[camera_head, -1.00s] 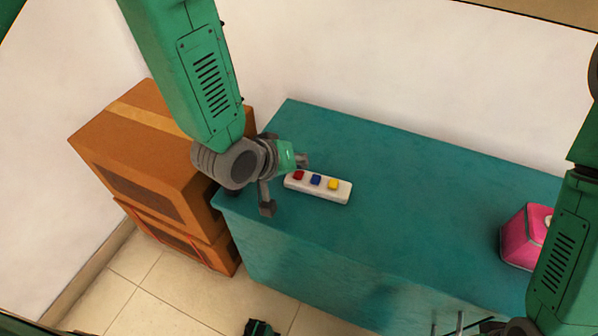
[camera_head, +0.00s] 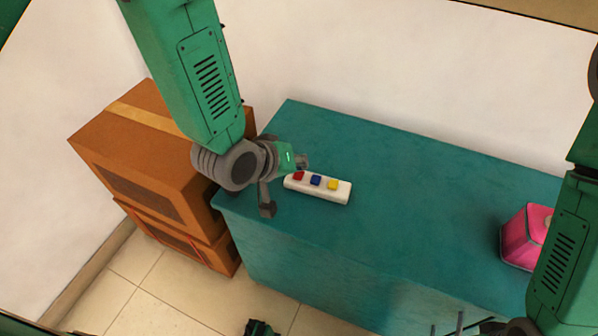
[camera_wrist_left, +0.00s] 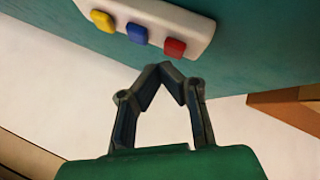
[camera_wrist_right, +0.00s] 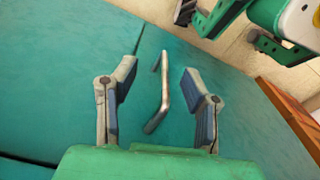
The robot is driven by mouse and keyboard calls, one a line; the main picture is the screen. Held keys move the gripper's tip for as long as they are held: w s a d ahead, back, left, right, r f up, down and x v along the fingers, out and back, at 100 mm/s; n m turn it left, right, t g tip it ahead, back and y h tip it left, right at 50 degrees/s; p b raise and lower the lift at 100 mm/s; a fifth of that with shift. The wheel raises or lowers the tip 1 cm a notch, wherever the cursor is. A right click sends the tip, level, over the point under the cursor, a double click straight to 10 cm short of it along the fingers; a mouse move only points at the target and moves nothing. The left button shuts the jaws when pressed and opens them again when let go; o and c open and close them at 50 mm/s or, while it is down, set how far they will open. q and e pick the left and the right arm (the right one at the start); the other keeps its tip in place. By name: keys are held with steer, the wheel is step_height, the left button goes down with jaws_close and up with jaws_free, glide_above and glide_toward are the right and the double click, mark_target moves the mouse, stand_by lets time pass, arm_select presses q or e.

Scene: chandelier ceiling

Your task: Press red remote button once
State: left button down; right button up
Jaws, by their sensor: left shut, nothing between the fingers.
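A white remote (camera_head: 318,193) lies on the teal cabinet top, with a red button (camera_head: 298,176), a blue button (camera_head: 316,180) and a yellow button (camera_head: 333,185) in a row. My left gripper (camera_head: 303,161) is shut and empty, right by the remote's red-button end. In the left wrist view its closed tips (camera_wrist_left: 160,69) appear just beside the red button (camera_wrist_left: 175,47); I cannot tell whether they touch it. My right gripper (camera_wrist_right: 158,75) is open and empty, low at the cabinet's front. A metal handle (camera_wrist_right: 163,92) shows between its fingers in the right wrist view.
The teal cabinet (camera_head: 400,200) has free room right of the remote. A pink box (camera_head: 520,238) stands at its right end, partly behind my right arm. Stacked brown boxes (camera_head: 140,150) stand on the floor to the left. A white wall is behind.

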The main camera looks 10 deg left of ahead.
mark_target(298, 175)
arm_select(q)
steer(key=shift+f, duration=0.2)
steer(key=shift+f, duration=0.5)
stand_by(0.6)
steer(key=shift+r, duration=0.15)
steer(key=shift+r+p, duration=0.75)
steer(key=shift+r, duration=0.05)
step_height(298, 175, up, 5)
steer(key=p, duration=0.5)
stand_by(0.8)
